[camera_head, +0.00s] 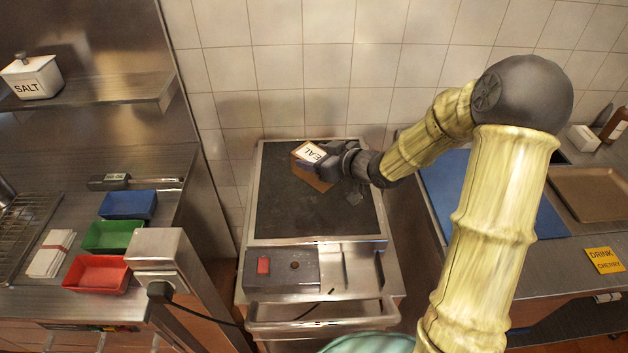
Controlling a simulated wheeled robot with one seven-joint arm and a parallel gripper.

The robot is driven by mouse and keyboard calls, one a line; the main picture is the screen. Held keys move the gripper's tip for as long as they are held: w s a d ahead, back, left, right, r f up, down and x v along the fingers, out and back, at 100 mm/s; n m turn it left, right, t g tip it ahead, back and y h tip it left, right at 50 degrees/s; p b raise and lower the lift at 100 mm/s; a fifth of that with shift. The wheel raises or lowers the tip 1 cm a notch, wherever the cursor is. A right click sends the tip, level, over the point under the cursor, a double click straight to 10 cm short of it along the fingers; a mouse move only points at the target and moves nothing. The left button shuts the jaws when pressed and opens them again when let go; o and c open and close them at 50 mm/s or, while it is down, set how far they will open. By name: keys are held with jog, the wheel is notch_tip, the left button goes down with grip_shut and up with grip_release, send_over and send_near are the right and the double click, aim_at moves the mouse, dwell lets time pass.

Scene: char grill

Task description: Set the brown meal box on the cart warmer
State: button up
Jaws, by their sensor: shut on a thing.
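The brown meal box (314,180) has a white label on top reading "EAL"; the rest of the lettering is covered. It sits tilted in the picture over the far half of the cart warmer's dark plate (300,215). My gripper (335,158) comes from the right and is shut on the box's right side. The fingertips are partly hidden against the box. I cannot tell whether the box touches the plate or is held just above it.
The cart's front panel has a red switch (263,265). Left are blue (128,204), green (112,236) and red (97,273) trays on a counter. Right, a blue mat (450,190) and a brown tray (592,192) lie on another counter. The plate's near half is clear.

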notch_tip(320, 180, down, 6)
jog(key=shift+r, duration=0.15)
jog(key=shift+f, duration=2.1)
jog(key=shift+f, duration=0.1)
jog(key=o, duration=1.2)
jog(key=shift+c, duration=0.2)
jog(key=b+v, duration=0.1)
jog(key=v, duration=1.1)
